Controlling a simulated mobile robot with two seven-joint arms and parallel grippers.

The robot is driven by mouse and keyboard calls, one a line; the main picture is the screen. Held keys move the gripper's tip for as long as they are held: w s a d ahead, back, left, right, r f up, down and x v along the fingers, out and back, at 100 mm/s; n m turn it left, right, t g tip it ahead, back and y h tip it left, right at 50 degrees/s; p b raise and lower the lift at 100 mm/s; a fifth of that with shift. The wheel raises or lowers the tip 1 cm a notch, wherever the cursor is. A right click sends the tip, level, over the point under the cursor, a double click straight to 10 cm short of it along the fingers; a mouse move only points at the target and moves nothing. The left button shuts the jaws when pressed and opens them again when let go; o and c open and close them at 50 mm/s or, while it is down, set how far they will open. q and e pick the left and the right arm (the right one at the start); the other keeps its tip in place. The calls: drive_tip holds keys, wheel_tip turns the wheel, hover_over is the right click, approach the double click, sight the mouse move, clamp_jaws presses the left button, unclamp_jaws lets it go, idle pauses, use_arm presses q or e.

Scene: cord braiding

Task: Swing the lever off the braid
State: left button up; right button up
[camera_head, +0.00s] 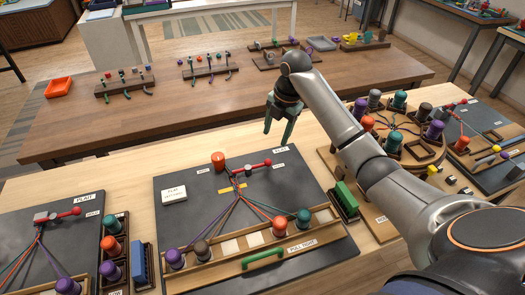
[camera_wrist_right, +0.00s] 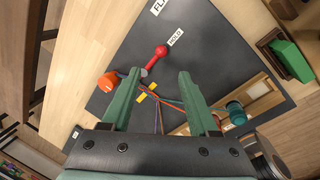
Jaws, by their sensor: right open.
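The lever (camera_head: 255,166), a red bar with a round knob, lies on the middle dark board (camera_head: 180,218) and points right from a small grey block. In the right wrist view the lever (camera_wrist_right: 155,57) has its knob beside a label reading HOLD. Coloured cords (camera_head: 236,199) fan down from the block to several spools at the board's front; a yellow strip crosses near their top. My right gripper (camera_head: 277,136) is open and empty, above the board's back edge, up and right of the lever, not touching it. My left gripper is not in view.
An orange spool (camera_head: 218,160) stands just left of the lever. A wooden rack with spools and a green handle (camera_head: 262,259) runs along the board's front. Similar boards stand left and right. A green block (camera_head: 346,198) sits at right.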

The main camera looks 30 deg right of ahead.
sight(269, 160)
drive_tip(key=f, duration=0.4)
drive_tip(key=w+f, duration=0.1)
drive_tip(key=f, duration=0.3)
drive_tip(key=a+f, duration=0.1)
drive_tip(key=f, duration=0.2)
drive_tip(key=shift+w+f, duration=0.4)
drive_tip(key=shift+d, duration=0.1)
clamp_jaws()
idle(0.8)
